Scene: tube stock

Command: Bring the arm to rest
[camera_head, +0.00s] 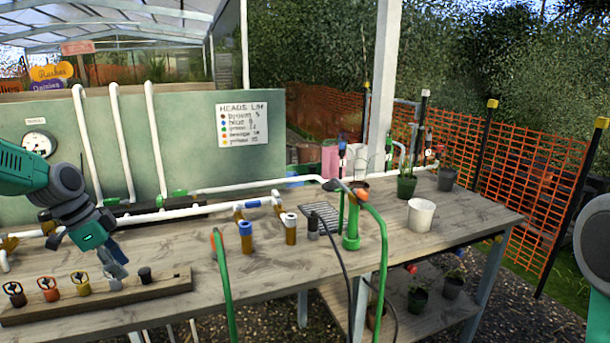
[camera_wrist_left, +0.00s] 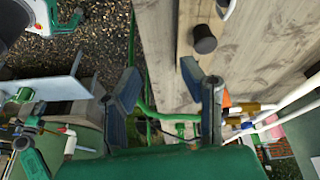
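My left arm comes in from the left in the head view. Its gripper (camera_head: 117,268) points down above the back edge of the wooden rail with the valve wheels, near a black knob (camera_head: 145,275). In the left wrist view the two fingers of the left gripper (camera_wrist_left: 162,88) stand wide apart with nothing between them. The black knob (camera_wrist_left: 204,39) shows beyond the right finger, apart from it. Of my right arm only a rounded grey and green part shows at the right edge of the head view; its gripper is out of sight.
The wooden rail (camera_head: 70,307) carries several coloured valve wheels. White pipes (camera_head: 212,207) run along the wooden bench (camera_head: 275,260). Capped tubes (camera_head: 246,240), a green stand (camera_head: 352,232) with hoses and a white pot (camera_head: 421,215) stand further right. The bench front has bare areas.

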